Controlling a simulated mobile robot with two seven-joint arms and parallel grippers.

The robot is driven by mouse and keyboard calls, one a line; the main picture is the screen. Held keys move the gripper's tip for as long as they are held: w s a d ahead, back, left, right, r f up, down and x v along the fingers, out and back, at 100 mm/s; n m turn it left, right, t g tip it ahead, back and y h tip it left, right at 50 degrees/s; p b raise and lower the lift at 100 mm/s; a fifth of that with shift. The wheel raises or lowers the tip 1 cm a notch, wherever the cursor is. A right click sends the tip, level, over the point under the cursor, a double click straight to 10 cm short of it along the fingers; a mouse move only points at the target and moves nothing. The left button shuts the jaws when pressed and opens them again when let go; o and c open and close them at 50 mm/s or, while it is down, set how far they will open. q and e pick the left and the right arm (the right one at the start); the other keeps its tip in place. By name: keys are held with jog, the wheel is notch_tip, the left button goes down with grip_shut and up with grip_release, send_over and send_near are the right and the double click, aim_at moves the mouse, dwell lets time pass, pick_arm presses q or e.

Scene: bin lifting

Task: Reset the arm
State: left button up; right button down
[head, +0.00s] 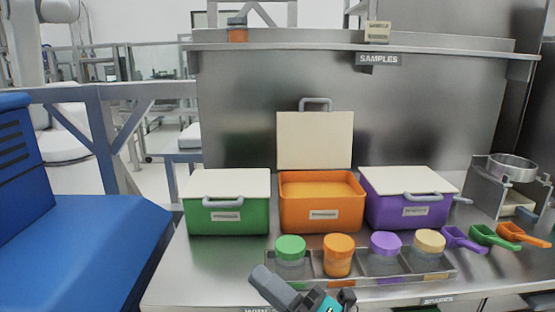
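My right gripper (318,298) shows in part at the bottom edge of the head view, as grey, teal and dark parts, in front of the jar rack. Its fingers are cut off or unclear, so I cannot tell whether it is open or shut. No held object shows at it. My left gripper is not in view.
A green bin (227,221) and a purple bin (409,217) have their white lids down. The orange bin (323,220) between them has its lid (315,140) upright. A metal rack (447,270) holds jars with coloured lids. Coloured scoops (489,236) lie at right.

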jog(key=d+f+m+t+h, duration=0.5)
jog(key=d+f+m+h, duration=0.3)
jog(key=m, duration=0.5)
jog(key=s+d+f+m+g+h, duration=0.3)
jog(key=s+d+f+m+h, duration=0.1)
jog(key=f, duration=0.6)
jog(key=s+d+f+m+g+h, duration=0.3)
jog(key=s+d+f+m+h, duration=0.2)
jog(key=f+m, duration=0.5)
jog(key=s+d+m, duration=0.1)
jog(key=s+d, duration=0.1)
jog(key=s, duration=0.1)
jog(key=shift+s+d+f+g, duration=0.2)
jog(key=shift+s+f+g, duration=0.1)
jog(key=shift+s+f, duration=0.1)
jog(key=c, duration=1.8)
grip_release()
jog(key=shift+c, duration=0.2)
